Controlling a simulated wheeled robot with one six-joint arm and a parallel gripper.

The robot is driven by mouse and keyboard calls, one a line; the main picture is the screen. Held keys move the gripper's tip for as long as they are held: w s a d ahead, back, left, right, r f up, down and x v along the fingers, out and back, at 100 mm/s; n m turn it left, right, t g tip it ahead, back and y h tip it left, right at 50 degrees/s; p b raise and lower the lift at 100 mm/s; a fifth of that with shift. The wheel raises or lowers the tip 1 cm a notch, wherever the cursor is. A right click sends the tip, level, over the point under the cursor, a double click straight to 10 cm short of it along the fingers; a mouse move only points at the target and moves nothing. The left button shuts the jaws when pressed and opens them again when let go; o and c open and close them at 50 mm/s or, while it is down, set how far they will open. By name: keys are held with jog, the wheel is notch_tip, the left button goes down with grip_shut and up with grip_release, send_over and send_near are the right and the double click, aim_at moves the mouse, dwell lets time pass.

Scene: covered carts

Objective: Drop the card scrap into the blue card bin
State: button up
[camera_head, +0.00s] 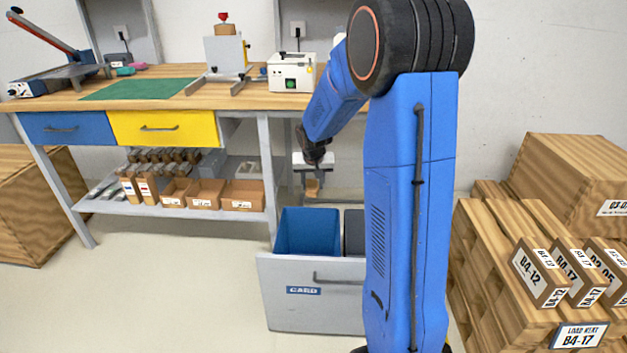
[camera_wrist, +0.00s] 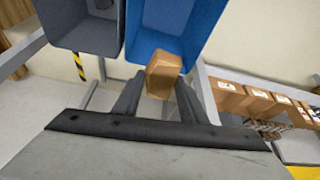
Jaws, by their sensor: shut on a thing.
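My gripper (camera_head: 313,182) is shut on the card scrap (camera_head: 313,188), a small brown piece. In the wrist view the scrap (camera_wrist: 163,75) sits between the fingertips of my gripper (camera_wrist: 160,92), with its far end overlapping the near edge of the blue bin. The blue card bin (camera_head: 306,232) stands in a pulled-out grey drawer (camera_head: 300,270) labelled CARD. In the head view the gripper and scrap are above the bin, near its back right. The bin also shows in the wrist view (camera_wrist: 190,25), open and with no contents visible.
A grey bin (camera_head: 354,232) stands right of the blue one, partly hidden by my arm. The workbench (camera_head: 160,82) has a shelf of small cardboard boxes (camera_head: 205,192) beneath. Wooden crates with labelled boxes (camera_head: 541,272) stand at right. The floor at front left is clear.

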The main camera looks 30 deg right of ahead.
aim_at(313, 188)
jog(key=shift+f, duration=2.1)
jog(key=o, duration=1.1)
jog(key=shift+a, duration=0.1)
jog(key=shift+r, duration=0.15)
jog(key=v, duration=1.7)
jog(key=shift+s+a, duration=0.1)
jog(key=shift+s, duration=0.05)
